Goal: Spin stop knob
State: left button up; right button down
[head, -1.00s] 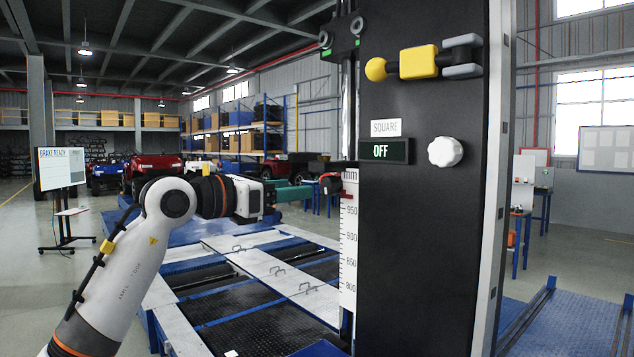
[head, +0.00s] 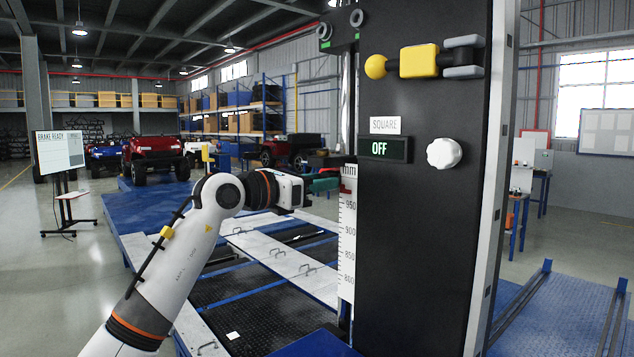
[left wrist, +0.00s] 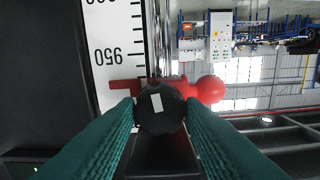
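A round black knob (left wrist: 160,120) with a white mark on its face is in the middle of the left wrist view. It sits in front of a red stop piece with a red ball (left wrist: 208,90), beside the white millimetre scale (left wrist: 112,40). The green fingertips of my left gripper (left wrist: 161,108) press on both sides of the knob. In the head view the left gripper (head: 322,185) reaches the scale (head: 347,240) at the left edge of the black column (head: 420,250); the knob is mostly hidden there. My right gripper is not in view.
The column carries a white scalloped knob (head: 444,153), a display reading OFF (head: 384,149), a SQUARE label (head: 385,125) and a yellow block (head: 418,61) with a ball end. A blue and white platform (head: 270,250) lies below my arm.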

pick_arm(q)
jog(key=shift+c, duration=1)
jog(key=shift+f+n+b, duration=0.1)
jog(key=shift+n+b, duration=0.35)
jog(key=shift+n, duration=0.55)
jog(key=shift+n+b, duration=0.3)
jog(key=shift+n, duration=0.9)
jog(key=o, duration=1)
